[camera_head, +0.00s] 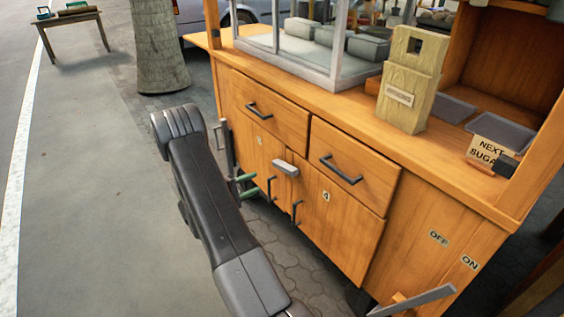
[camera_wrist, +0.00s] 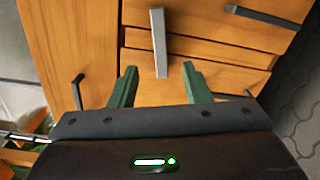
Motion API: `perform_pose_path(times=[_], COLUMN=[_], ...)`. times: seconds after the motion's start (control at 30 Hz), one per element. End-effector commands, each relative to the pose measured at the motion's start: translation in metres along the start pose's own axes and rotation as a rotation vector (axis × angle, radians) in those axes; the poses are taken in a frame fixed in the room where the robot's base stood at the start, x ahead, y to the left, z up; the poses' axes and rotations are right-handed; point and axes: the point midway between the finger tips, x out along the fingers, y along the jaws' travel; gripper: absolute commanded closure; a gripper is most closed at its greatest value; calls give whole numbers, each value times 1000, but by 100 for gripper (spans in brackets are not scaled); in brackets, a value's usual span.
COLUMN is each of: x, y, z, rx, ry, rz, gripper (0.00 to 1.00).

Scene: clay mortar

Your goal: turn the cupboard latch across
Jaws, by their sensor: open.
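The latch (camera_head: 285,168) is a pale grey bar on the front of the wooden cupboard, near the top of the seam between its two doors. In the wrist view the latch (camera_wrist: 158,42) stands upright in the picture, its lower end between my fingertips. My gripper (camera_head: 247,186) has green fingers and points at the cupboard front, left of the latch and apart from it in the head view. In the wrist view my gripper (camera_wrist: 160,70) is open with nothing held. I cannot tell the exact depth left between the fingers and the latch.
Dark door handles (camera_head: 298,212) and drawer handles (camera_head: 341,171) stick out around the latch. A wooden block dispenser (camera_head: 407,85) and grey trays (camera_head: 501,134) are on the counter. A small table (camera_head: 72,38) is far left. Open pavement (camera_head: 90,200) lies left.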

Motion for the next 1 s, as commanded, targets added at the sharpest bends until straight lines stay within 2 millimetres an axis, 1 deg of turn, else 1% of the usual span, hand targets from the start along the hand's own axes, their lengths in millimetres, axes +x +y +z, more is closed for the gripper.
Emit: perform_pose_path(times=[0.03,0.13,0.27,0.37,0.6,0.7,0.83,1.0], x=[-4,-6,5,22,74,93,113,127], y=[-2,-5,-5,-6,-4,-3,-2,-1], z=[-5,-10,-11,-10,-12,-12,-13,-13], rx=[2,7,9,8,10,9,10,7], ry=[13,27,26,24,23,24,24,26], rz=[14,30,30,29,28,29,29,28], gripper=[56,56,56,56,56,56,56,56])
